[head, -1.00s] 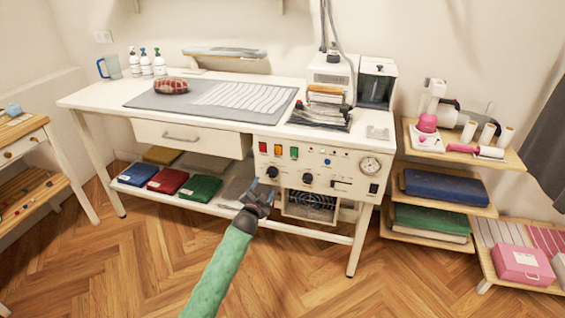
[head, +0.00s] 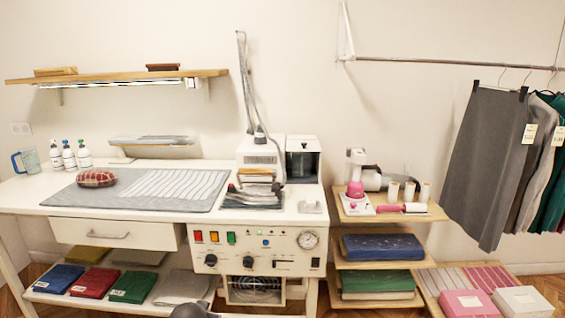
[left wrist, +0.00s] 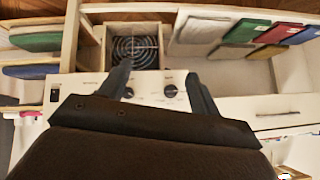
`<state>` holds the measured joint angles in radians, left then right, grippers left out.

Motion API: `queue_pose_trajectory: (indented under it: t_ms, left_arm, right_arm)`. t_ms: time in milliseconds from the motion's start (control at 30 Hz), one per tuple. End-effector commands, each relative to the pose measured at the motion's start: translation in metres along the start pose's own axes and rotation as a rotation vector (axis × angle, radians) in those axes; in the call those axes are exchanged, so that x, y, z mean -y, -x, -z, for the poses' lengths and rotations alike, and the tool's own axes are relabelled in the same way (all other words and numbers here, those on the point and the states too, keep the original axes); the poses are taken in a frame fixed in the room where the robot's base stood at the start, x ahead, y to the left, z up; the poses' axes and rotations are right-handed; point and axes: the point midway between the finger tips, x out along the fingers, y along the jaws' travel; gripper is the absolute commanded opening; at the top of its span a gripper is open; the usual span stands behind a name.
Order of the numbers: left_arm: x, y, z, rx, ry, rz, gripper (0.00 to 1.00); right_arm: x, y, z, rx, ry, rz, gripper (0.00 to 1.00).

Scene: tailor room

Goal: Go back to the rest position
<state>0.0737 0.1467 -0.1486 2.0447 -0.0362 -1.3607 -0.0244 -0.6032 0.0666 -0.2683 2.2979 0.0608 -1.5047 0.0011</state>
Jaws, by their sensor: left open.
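My left gripper (left wrist: 160,88) shows in the left wrist view with its two dark fingers spread apart and nothing between them. It faces the white control panel (left wrist: 150,84) of the ironing table, with a dark knob near each fingertip. In the head view only a dark rounded part of my left arm shows at the bottom edge, below the panel (head: 262,241). The fingers are hidden there. I cannot tell how far the fingertips are from the panel. My right gripper is in neither view.
The white ironing table (head: 30,190) bears a grey mat (head: 130,200), a red plaid cushion (head: 97,178) and an iron (head: 257,190). Folded cloths (head: 94,282) lie on its lower shelf. A wooden shelf unit (head: 385,215) stands right, near hanging clothes (head: 485,150).

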Motion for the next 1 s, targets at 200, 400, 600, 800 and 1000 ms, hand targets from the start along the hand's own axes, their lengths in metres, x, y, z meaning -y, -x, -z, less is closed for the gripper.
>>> queue_pose_trajectory:
  t_ms: [200, 400, 600, 800, 1000]
  left_arm:
    - [-0.053, 0.092, -0.073, 0.159, 0.030, -0.118, 0.63]
    - [-0.087, 0.155, -0.125, 0.229, 0.038, -0.199, 0.63]
    - [-0.113, 0.204, -0.173, 0.286, 0.055, -0.258, 0.63]
    - [-0.136, 0.235, -0.235, 0.401, 0.070, -0.299, 0.63]
    - [-0.148, 0.255, -0.278, 0.486, 0.080, -0.320, 0.63]
  right_arm:
    - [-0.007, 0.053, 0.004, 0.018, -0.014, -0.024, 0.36]
    - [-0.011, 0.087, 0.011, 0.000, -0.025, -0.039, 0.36]
    - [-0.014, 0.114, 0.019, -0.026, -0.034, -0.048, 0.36]
    - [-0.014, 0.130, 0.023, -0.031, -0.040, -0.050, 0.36]
    - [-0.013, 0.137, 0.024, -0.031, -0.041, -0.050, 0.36]
